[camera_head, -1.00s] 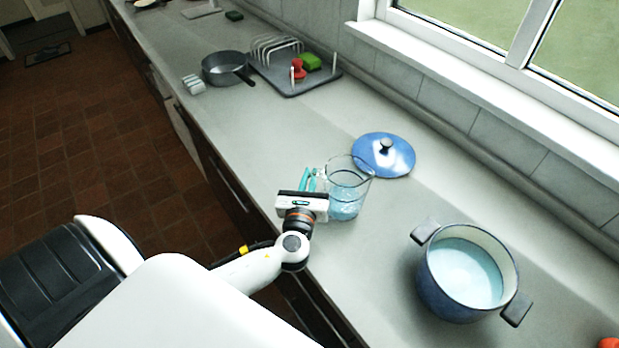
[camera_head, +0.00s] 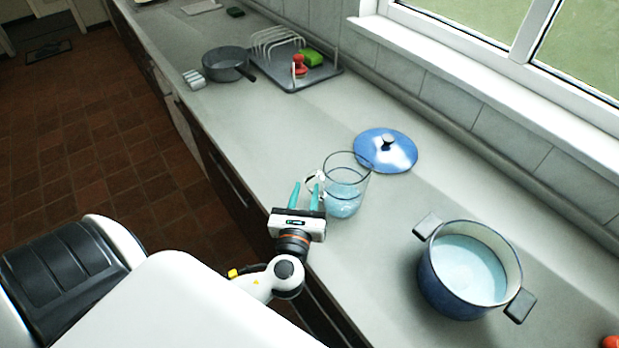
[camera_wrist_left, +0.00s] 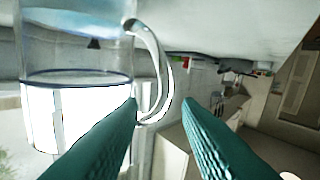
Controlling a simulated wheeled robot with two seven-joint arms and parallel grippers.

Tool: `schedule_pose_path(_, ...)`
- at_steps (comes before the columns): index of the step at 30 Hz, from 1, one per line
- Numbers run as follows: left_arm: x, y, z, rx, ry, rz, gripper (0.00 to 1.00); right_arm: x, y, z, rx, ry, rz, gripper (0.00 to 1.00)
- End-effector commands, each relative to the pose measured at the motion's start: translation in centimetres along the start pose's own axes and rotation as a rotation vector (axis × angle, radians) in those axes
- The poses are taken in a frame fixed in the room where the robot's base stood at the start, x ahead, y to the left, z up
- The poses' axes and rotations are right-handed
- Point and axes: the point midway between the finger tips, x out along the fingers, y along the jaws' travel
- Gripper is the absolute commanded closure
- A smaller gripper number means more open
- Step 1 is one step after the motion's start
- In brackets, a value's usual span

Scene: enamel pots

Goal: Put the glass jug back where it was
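The glass jug (camera_head: 343,200), partly filled with bluish liquid, stands upright on the grey counter. Its handle points left, towards my left gripper (camera_head: 306,186). The gripper's teal fingers are spread apart and empty, beside the handle. In the left wrist view the jug (camera_wrist_left: 75,55) fills the upper left, with its curved handle (camera_wrist_left: 163,85) close to the left finger. The open gap of the gripper (camera_wrist_left: 160,104) lies around the handle's outer edge or just short of it; I cannot tell contact. My right gripper is not in view.
A blue pot (camera_head: 455,290) with pale liquid stands at the right front. A blue lid (camera_head: 386,152) lies just behind the jug. A grey saucepan (camera_head: 224,66) and a dish rack (camera_head: 290,75) stand farther back. The counter between rack and jug is clear.

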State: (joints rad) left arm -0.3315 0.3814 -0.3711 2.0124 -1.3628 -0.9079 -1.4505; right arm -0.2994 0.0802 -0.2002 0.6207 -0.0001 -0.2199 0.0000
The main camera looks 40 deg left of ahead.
Motion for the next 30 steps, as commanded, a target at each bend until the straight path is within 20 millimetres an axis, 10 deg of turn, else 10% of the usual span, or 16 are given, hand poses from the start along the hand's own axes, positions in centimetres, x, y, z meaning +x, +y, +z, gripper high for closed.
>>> schedule_pose_path(10,-5.5,0.0,0.1,-0.001,0.000,-0.001,0.69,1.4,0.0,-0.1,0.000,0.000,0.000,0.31)
schedule_pose_path(30,-5.9,0.0,0.0,0.000,0.001,-0.001,0.69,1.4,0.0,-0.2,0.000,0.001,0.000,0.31)
